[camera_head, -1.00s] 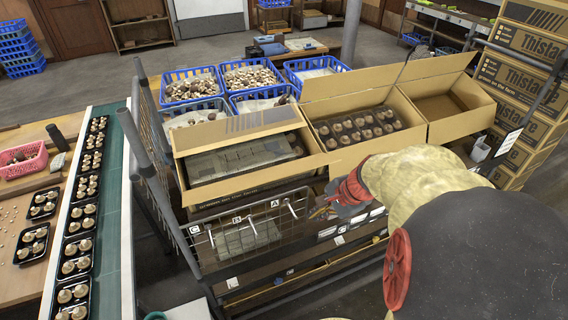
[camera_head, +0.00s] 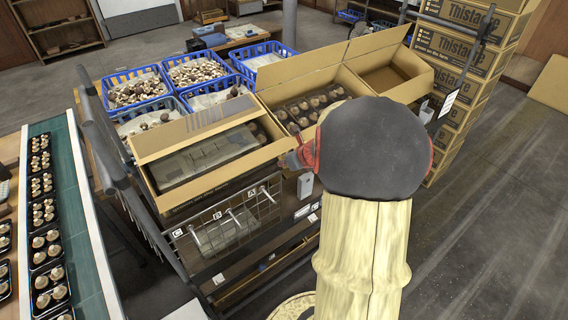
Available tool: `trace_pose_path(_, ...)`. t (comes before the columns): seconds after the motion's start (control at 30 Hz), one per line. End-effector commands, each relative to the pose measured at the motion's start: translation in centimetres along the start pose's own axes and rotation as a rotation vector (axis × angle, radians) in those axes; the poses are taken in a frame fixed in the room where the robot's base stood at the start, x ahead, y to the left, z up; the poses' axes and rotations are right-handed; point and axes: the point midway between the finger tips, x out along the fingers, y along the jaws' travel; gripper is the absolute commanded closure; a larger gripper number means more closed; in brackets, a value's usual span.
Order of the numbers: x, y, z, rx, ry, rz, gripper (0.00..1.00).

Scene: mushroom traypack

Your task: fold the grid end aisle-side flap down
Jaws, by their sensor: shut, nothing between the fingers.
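Three open cardboard boxes stand in a row on a rack. The left box (camera_head: 222,187), at the wire grid end, holds a covered dark tray (camera_head: 205,160). Its printed far flap (camera_head: 190,132) stands up; I cannot tell exactly how its near flap lies. The middle box (camera_head: 292,82) holds a tray of brown mushrooms, and the right box (camera_head: 385,80) looks empty. My gripper (camera_head: 288,161) is shut and empty, at the near right corner of the left box. My arm hides part of the middle box, and I cannot tell whether the fingers touch cardboard.
The wire grid (camera_head: 222,228) with hooks and labels A, B, C hangs below the left box. Blue crates (camera_head: 137,91) of mushrooms stand behind. A conveyor (camera_head: 75,190) runs at left. Stacked cartons (camera_head: 462,70) stand at right. The floor (camera_head: 495,230) at right is clear.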

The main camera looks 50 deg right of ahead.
Motion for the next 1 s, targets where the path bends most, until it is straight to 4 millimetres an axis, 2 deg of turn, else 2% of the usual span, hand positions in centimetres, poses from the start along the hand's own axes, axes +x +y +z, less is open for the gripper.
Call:
trace_pose_path(0.03, 1.2, 0.1, -0.2, 0.0, 0.001, 0.002, 1.0)
trace_pose_path(0.2, 4.0, 0.1, -0.1, -0.002, 0.0, 0.002, 1.0)
trace_pose_path(0.4, 6.0, 0.0, 0.0, -0.003, 0.0, 0.0, 1.0)
trace_pose_path(0.6, 6.6, 0.0, 0.0, -0.003, 0.0, 0.0, 1.0)
trace_pose_path(1.0, 6.3, 0.0, 0.0, -0.003, 0.006, 0.0, 1.0)
